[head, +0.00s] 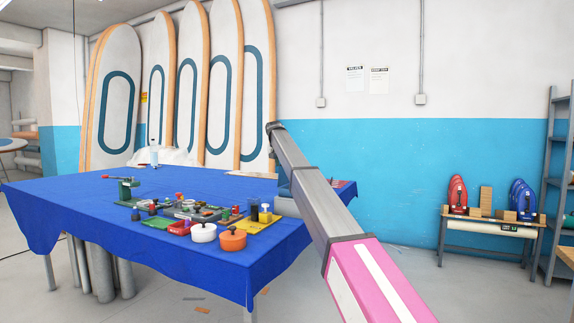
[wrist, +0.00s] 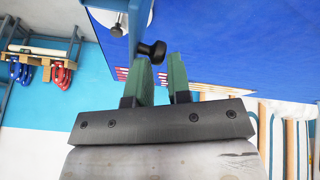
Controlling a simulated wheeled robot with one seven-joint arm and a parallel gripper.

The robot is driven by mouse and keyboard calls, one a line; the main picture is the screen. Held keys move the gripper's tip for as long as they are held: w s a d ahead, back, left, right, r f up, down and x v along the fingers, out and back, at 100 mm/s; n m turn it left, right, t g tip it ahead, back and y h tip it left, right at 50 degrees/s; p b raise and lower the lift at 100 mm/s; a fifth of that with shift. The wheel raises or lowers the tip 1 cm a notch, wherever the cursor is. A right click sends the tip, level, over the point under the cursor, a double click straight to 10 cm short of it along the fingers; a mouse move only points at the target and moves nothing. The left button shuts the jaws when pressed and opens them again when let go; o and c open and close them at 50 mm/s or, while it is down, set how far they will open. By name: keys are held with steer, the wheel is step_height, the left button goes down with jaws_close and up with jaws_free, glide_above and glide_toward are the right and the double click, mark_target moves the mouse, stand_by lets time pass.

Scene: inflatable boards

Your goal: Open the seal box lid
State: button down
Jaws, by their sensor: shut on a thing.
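The seal box (head: 287,208) is a blue-grey box at the right end of the blue table, mostly hidden behind my arm in the head view. A blue-grey panel (head: 284,177), which looks like its lid, stands raised above it. In the wrist view the lid (wrist: 138,18) shows nearly edge-on, with a black knob (wrist: 152,50) sticking out from it. My gripper (wrist: 160,60) has green fingers with a narrow gap between them. The knob is at the fingertips, and the gripper is shut on it. The exact contact is partly hidden.
The blue-covered table (head: 80,195) carries a white pot (head: 203,233), an orange pot (head: 232,240) and several small parts. Tall boards (head: 223,90) lean on the wall behind. A bench (head: 490,226) with red and blue items stands right. The floor between is clear.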

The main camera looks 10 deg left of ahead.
steer(key=shift+g, duration=0.3)
steer(key=a+f, duration=0.1)
steer(key=f, duration=0.1)
steer(key=a+f, duration=0.1)
steer(key=a, duration=0.1)
steer(key=shift+s+a+f, duration=0.15)
steer(key=shift+f, duration=0.25)
steer(key=shift+a+f, duration=0.1)
steer(key=shift+f, duration=0.1)
steer(key=c, duration=0.9)
jaws_free()
steer(key=shift+s+a, duration=0.1)
steer(key=shift+a, duration=0.05)
steer(key=shift+c, duration=0.2)
steer(key=shift+d, duration=0.45)
steer(key=w+a+v, duration=0.1)
steer(key=v, duration=1.2)
steer(key=shift+w+r+t, duration=0.15)
steer(key=shift+r+t, duration=0.25)
steer(key=shift+r, duration=0.1)
